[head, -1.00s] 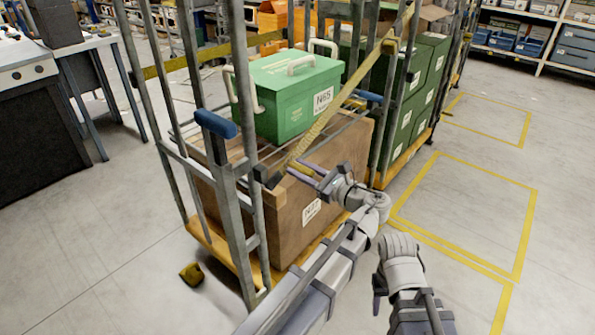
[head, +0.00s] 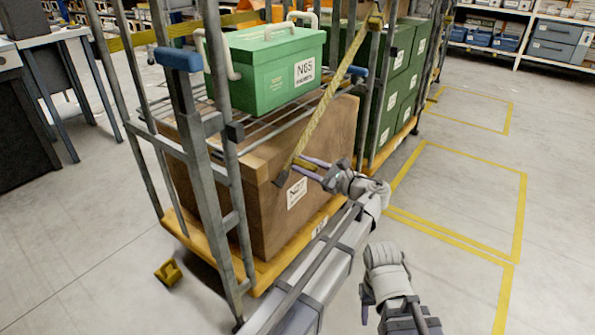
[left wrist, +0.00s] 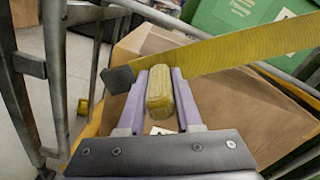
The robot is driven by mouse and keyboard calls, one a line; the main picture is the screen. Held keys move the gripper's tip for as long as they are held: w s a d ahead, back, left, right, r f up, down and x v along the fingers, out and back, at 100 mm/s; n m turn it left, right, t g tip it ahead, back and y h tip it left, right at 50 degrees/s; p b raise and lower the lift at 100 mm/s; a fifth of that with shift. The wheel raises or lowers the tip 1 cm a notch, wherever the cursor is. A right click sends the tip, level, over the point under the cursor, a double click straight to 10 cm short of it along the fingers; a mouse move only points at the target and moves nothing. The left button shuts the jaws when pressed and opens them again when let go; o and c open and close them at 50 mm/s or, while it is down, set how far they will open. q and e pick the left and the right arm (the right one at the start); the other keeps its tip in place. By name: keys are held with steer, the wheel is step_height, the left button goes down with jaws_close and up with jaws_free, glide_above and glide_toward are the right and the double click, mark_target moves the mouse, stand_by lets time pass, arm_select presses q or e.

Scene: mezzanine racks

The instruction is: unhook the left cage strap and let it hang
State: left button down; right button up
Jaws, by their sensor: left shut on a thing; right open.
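The yellow cage strap (head: 325,115) runs slantwise down from the cage's right post. Its lower end has a dark hook (head: 281,178), which also shows in the left wrist view (left wrist: 118,79). The hook is apart from the left post (head: 222,150) and its dark catch (head: 235,132), in front of the cardboard box. My left gripper (head: 303,166) is shut on the strap's yellow grip tab (left wrist: 159,92), seen between both fingers in the left wrist view. My right gripper (head: 366,302) is open and empty, low in front of the cage, to the right.
The cage holds a green lidded case (head: 268,70) on a wire shelf and a large cardboard box (head: 260,195) below. Green crates (head: 398,85) stand behind. A yellow wheel chock (head: 168,272) is on the floor at left. Floor at right is clear, with yellow markings.

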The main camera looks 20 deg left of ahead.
arm_select(q)
steer(key=w+d+f+n+b, duration=0.1)
steer(key=w+d+f+b, duration=0.3)
steer(key=w+f+b, duration=0.7)
steer(key=shift+w+f, duration=0.3)
steer(key=shift+f, duration=0.4)
steer(key=shift+d, duration=0.1)
